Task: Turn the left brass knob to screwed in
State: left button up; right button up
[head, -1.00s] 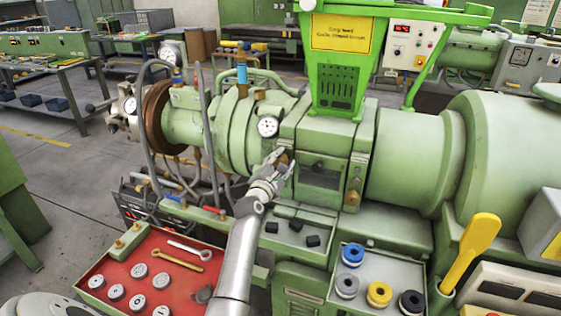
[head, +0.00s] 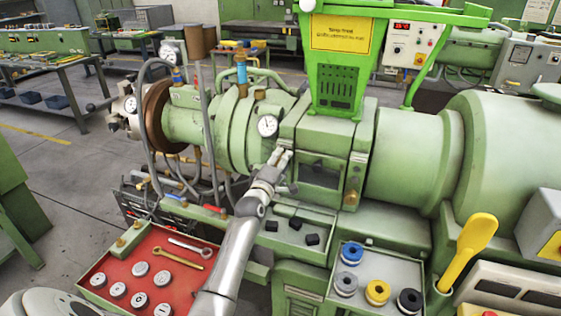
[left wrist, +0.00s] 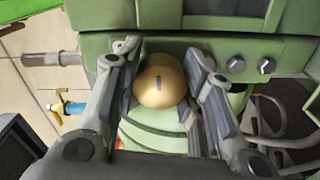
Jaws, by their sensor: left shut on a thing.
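My right gripper is not in view.
A second brass knob (head: 351,197) sits to the right on the machine front. A red tray (head: 125,263) with grey discs and wrenches is at lower left. A grey tray (head: 335,305) holds several spools. A yellow handle (head: 470,250) stands at right.

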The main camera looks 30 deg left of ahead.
pick_arm(q)
jog(key=m, duration=0.4)
jog(key=shift+m, duration=0.3)
jog(key=m+p, duration=0.1)
jog(key=m, duration=0.3)
jog(key=shift+f+m, duration=0.15)
jog(key=shift+m, duration=0.15)
jog(key=m, duration=0.4)
jog(key=shift+m, duration=0.3)
jog(key=m, duration=0.4)
jog(key=shift+m, duration=0.3)
jog(key=o, duration=1)
jog(key=shift+o, duration=0.2)
